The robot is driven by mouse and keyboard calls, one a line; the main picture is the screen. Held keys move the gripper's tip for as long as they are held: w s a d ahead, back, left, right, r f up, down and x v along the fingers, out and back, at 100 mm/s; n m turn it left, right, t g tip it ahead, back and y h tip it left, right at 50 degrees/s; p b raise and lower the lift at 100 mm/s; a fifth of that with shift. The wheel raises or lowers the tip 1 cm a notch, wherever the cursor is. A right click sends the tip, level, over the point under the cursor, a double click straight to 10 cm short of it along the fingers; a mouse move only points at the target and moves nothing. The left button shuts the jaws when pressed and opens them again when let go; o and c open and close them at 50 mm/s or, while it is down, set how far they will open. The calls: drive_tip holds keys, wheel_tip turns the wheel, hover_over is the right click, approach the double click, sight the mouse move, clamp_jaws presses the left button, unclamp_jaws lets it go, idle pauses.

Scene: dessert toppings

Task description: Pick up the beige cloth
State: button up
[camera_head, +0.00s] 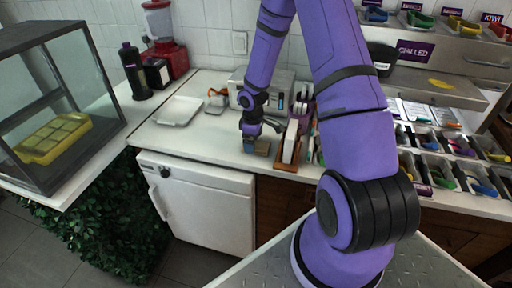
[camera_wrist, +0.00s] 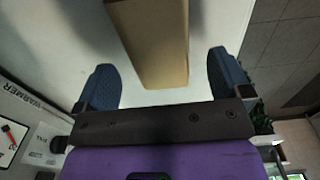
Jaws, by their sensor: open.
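A tan, block-shaped thing, which looks like the folded beige cloth (camera_wrist: 152,42), lies on the white counter in the wrist view. Its near end points toward my gripper (camera_wrist: 163,78), between the lines of the two blue fingertips. The fingers are wide apart, with a gap on each side of it, and neither is seen touching it. In the head view, the cloth (camera_head: 263,148) shows small and brownish near the counter's front edge. My gripper (camera_head: 256,143) is low over the counter there, partly covering it.
A wooden rack (camera_head: 286,167) with upright items stands close right of my gripper. A metal warmer (camera_head: 240,92) is behind it. A white tray (camera_head: 180,111) lies to the left, with free counter between. Topping bins (camera_head: 445,150) fill the right side.

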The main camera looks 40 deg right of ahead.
drive_tip(key=shift+f, duration=1.05)
drive_tip(key=c, duration=1)
drive_tip(key=shift+r, duration=0.1)
wheel_tip(320, 180, up, 10)
drive_tip(key=shift+f, duration=0.1)
